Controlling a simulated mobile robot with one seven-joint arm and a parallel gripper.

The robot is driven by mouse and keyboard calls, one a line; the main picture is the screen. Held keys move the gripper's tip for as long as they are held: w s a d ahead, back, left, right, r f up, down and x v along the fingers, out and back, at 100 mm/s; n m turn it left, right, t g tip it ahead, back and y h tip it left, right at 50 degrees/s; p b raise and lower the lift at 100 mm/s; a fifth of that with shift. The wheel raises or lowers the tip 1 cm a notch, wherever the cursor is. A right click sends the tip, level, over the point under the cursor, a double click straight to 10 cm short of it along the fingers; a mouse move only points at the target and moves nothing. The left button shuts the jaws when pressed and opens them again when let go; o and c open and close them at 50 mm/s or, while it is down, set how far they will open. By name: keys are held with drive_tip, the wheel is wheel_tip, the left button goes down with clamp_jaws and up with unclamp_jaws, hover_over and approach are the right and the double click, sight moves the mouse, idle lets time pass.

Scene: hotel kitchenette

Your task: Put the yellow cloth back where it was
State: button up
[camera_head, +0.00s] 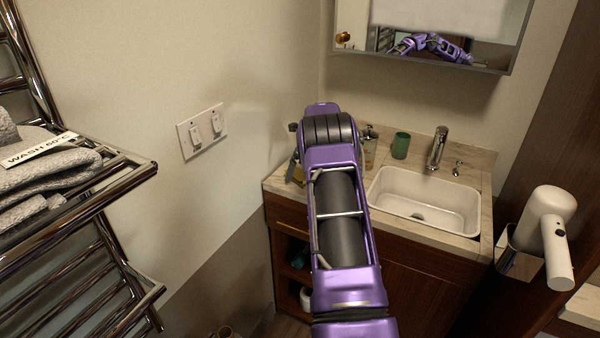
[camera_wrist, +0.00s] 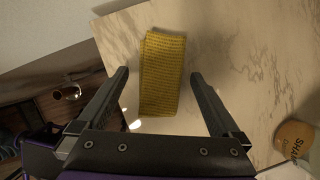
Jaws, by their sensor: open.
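The yellow cloth (camera_wrist: 163,58) is a folded, ribbed strip lying on the pale marbled counter (camera_wrist: 235,55) in the wrist view. My gripper (camera_wrist: 160,76) is open, with one finger on each side of the cloth and a gap showing on both sides. I cannot tell how high the fingertips are above the counter. In the head view my purple arm covers most of this spot. Only a small yellow patch of the cloth (camera_head: 298,174) shows left of the arm, at the counter's left end near the wall.
A bottle with an orange-brown label (camera_wrist: 293,138) stands right of my gripper. A green cup (camera_head: 401,145), a soap bottle (camera_head: 370,148), the tap (camera_head: 437,148) and a white sink (camera_head: 425,203) are to the right. A towel rack (camera_head: 125,180) with grey towels stands left.

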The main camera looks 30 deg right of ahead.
drive_tip(key=v, duration=1.2)
drive_tip(key=shift+r, duration=0.1)
